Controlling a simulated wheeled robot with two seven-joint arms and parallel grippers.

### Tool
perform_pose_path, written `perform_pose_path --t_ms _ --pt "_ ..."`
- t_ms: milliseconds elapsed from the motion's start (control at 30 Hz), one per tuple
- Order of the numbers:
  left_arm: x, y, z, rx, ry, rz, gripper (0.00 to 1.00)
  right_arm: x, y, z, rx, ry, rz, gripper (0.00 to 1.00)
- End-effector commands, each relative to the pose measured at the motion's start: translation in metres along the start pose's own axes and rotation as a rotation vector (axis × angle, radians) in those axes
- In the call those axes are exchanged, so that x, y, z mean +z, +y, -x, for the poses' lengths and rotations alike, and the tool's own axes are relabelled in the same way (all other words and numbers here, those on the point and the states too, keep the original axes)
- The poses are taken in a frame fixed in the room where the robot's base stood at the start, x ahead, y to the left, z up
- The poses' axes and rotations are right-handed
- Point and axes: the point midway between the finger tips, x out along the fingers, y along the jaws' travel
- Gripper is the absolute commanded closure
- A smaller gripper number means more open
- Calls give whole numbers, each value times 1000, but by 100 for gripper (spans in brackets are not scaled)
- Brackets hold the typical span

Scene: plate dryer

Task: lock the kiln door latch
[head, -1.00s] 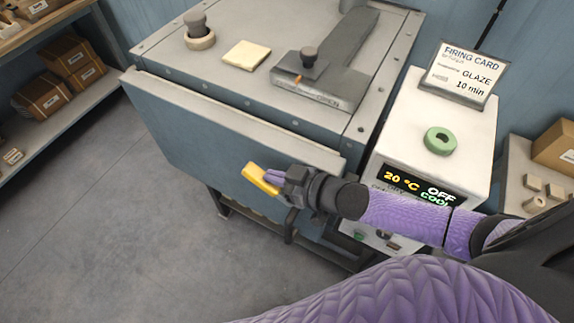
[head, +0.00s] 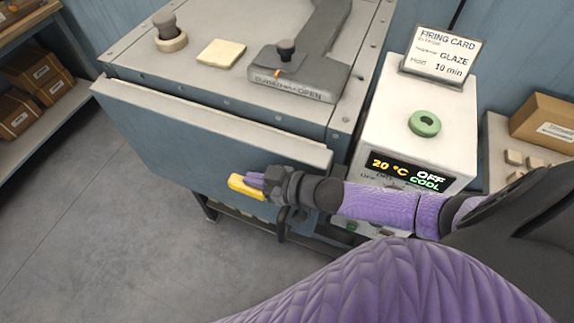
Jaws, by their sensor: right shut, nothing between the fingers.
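The kiln (head: 215,93) is a grey-blue box with a riveted top. Its door (head: 190,140) is the blue-grey front panel with a pale top edge, and a thin dark gap runs between that edge and the body. My right gripper (head: 255,184) is shut in front of the door's right part. A yellow piece lies at its fingertips; I cannot tell whether it is a fingertip or part of the door. A dark upright bar (head: 283,226) shows just below the gripper. I cannot make out the latch clearly. My left gripper is out of view.
On the kiln top are a dark-knobbed slider (head: 287,52) with a CLOSE/OPEN label, a pale tile (head: 221,52) and a capped peg (head: 168,32). The control box (head: 390,118) at right reads 20 °C, OFF, COOL. Floor at left is clear.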

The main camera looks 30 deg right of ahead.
Motion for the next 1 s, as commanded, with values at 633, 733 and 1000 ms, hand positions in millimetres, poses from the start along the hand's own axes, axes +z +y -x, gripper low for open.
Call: perform_pose_path --t_ms 633,733,1000 --pt "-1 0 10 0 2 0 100 0 0 51 0 -4 -1 100" --pt "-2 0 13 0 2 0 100 0 0 72 0 -3 0 100" --pt "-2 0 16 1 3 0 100 0 0 99 0 0 0 100"
